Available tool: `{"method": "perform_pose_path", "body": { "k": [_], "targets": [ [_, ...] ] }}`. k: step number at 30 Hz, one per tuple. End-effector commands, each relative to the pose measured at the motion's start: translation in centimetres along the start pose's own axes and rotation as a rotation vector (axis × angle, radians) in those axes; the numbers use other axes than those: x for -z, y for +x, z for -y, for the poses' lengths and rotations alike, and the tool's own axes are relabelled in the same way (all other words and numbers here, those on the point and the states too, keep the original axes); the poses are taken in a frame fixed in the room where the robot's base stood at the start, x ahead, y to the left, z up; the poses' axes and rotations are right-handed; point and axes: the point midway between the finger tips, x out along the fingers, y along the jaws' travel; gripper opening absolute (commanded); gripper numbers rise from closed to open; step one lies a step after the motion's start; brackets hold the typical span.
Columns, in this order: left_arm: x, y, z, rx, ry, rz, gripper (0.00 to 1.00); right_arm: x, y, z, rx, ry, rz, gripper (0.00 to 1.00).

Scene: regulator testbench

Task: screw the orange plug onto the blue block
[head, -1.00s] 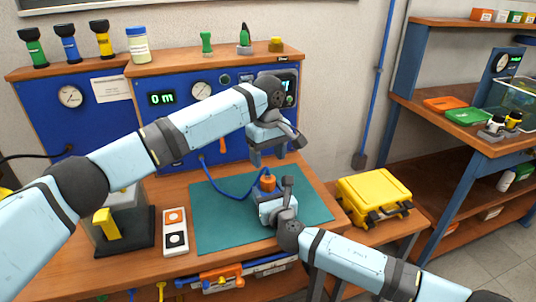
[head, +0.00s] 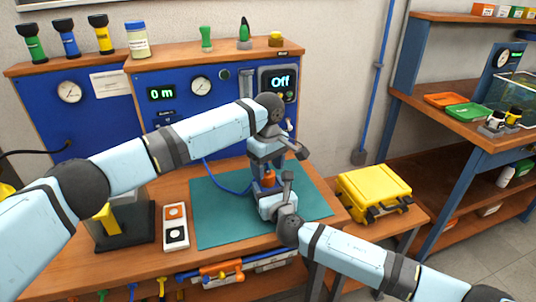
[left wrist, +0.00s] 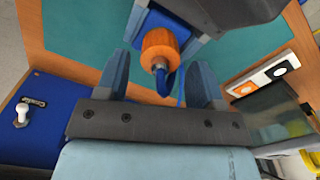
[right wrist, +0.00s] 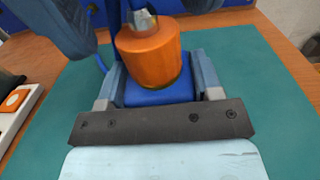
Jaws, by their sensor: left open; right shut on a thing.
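The orange plug (head: 269,178) sits on top of the blue block above the green mat; whether it is threaded in cannot be told. It shows large in the right wrist view (right wrist: 150,55) with a blue hose at its top. The blue block (right wrist: 160,92) is between the fingers of my right gripper (right wrist: 160,85), which is shut on it. My left gripper (left wrist: 160,85) is open, just above the plug. In the left wrist view the orange plug (left wrist: 159,45) lies between its spread fingers, apart from them.
The green mat (head: 220,225) lies on the wooden bench. A tray with an orange and a black dial (head: 175,238) stands left of it. A yellow case (head: 372,192) is at the right. The blue panel (head: 220,95) with gauges stands behind. The mat's left part is clear.

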Motion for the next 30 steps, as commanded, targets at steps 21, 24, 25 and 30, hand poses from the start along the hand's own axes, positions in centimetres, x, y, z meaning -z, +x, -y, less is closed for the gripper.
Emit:
{"method": "perform_pose_path", "body": {
  "k": [21,24,25,30],
  "targets": [
    [0.0,2.8,0.0,0.0,0.0,0.001,0.32,0.0,0.0,-0.1,-0.001,0.001,0.0,0.0],
    [0.0,2.8,0.0,0.0,0.0,0.001,0.13,0.0,0.0,-0.1,-0.001,0.001,0.0,0.0],
    [0.0,2.8,0.0,0.0,0.001,0.001,0.13,0.0,0.0,-0.1,-0.001,0.001,0.0,0.0],
    [0.0,2.8,0.0,0.0,0.134,0.002,0.13,0.0,0.0,-0.1,-0.001,0.001,0.0,0.0]
  ]
}}
